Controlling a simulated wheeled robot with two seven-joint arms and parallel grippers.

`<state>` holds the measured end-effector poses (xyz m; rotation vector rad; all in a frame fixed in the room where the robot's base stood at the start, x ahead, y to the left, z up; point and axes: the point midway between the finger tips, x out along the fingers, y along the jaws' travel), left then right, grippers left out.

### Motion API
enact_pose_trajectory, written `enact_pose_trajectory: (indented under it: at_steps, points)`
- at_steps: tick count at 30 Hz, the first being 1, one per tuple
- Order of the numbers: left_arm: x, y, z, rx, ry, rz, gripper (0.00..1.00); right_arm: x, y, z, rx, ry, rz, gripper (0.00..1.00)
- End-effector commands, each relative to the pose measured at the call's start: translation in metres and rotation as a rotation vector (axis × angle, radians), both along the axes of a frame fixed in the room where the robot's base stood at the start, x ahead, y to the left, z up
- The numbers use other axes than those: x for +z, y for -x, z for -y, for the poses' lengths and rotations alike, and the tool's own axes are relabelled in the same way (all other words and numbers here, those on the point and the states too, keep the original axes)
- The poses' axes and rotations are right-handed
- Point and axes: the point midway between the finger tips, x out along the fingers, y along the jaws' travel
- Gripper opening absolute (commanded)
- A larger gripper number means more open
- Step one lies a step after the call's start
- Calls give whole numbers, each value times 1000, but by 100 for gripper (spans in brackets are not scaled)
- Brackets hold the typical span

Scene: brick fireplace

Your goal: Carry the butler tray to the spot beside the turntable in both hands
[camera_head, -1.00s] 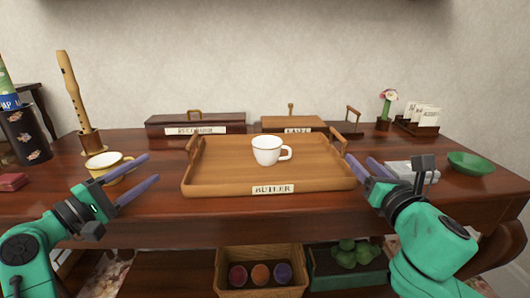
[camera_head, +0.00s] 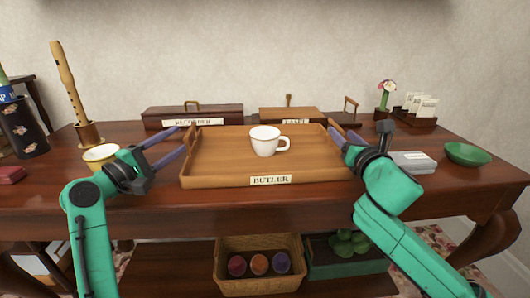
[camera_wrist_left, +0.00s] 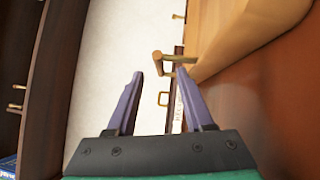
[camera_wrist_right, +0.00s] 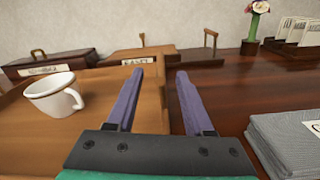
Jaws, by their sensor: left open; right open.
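The wooden butler tray (camera_head: 225,178) lies flat on the table, its front label reading BUTLER. A white cup (camera_head: 265,141) stands in it and also shows in the right wrist view (camera_wrist_right: 52,97). My left gripper (camera_head: 187,134) is open and empty at the tray's left side. In the left wrist view a tray handle (camera_wrist_left: 174,58) lies just beyond and between the fingertips. My right gripper (camera_head: 335,138) is open at the tray's right side, with the tray's edge (camera_wrist_right: 151,112) near its left finger. The right handle is mostly hidden. I cannot make out a turntable.
Labelled boxes (camera_head: 193,116) stand behind the tray. A grey stack (camera_head: 412,162) and green bowl (camera_head: 466,153) are at right. A basket (camera_head: 260,287) sits below.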

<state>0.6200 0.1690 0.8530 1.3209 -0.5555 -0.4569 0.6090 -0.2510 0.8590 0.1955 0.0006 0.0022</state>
Motion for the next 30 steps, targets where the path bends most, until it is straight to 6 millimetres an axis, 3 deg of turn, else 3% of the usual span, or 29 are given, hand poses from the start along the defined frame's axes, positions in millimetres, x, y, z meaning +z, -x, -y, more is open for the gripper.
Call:
enact_pose_trajectory:
  at_steps: [3,9,19,20,23,24,30]
  points:
    - [4,-19,15,-1,3,-1,52,1,-24,0,-1,-5,2,52]
    - [6,-40,30,0,1,0,52,0,-50,1,-2,-3,0,52]
    - [6,-43,33,1,1,-1,52,0,-55,0,-1,0,0,52]
    - [6,-43,33,1,1,-1,45,0,-55,0,-1,0,0,44]
    - [6,-43,33,1,1,-1,6,0,-55,1,-1,-1,0,6]
    - [6,-43,33,1,1,-1,0,0,-55,1,-1,-1,0,0]
    - [6,-43,33,1,1,-1,0,0,-55,0,-1,-1,0,0]
